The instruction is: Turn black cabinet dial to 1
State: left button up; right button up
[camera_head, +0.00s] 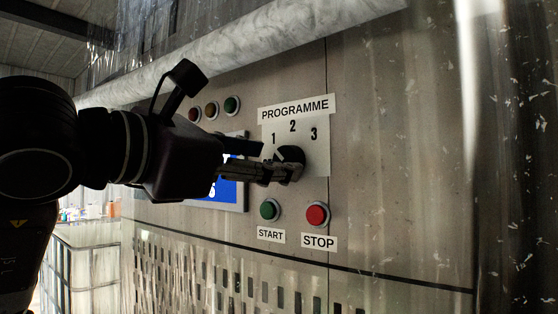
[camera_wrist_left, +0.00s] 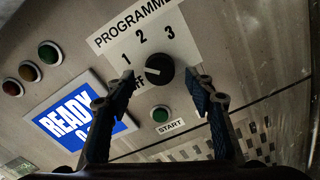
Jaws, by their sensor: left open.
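The black dial (camera_head: 291,156) is on the cabinet front below the PROGRAMME label, with the numbers 1, 2 and 3 around it. It also shows in the left wrist view (camera_wrist_left: 160,69), where its white mark points left, between the 1 and the partly hidden "off" lettering. My left gripper (camera_head: 277,160) is open at the dial, one finger above and one in front of its lower part in the head view. In the left wrist view its fingers (camera_wrist_left: 159,76) stand on either side of the dial. I cannot tell whether they touch it. My right gripper is not in view.
A green START button (camera_head: 269,209) and a red STOP button (camera_head: 317,214) sit just below the dial. A blue display (camera_wrist_left: 77,112) reading READY is to the left, with three indicator lamps (camera_head: 212,109) above it. A pale pipe (camera_head: 250,50) crosses above the panel.

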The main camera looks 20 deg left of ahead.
pick_arm(q)
jog(key=v, duration=0.8)
jog(key=shift+s, duration=0.4)
jog(key=shift+a, duration=0.15)
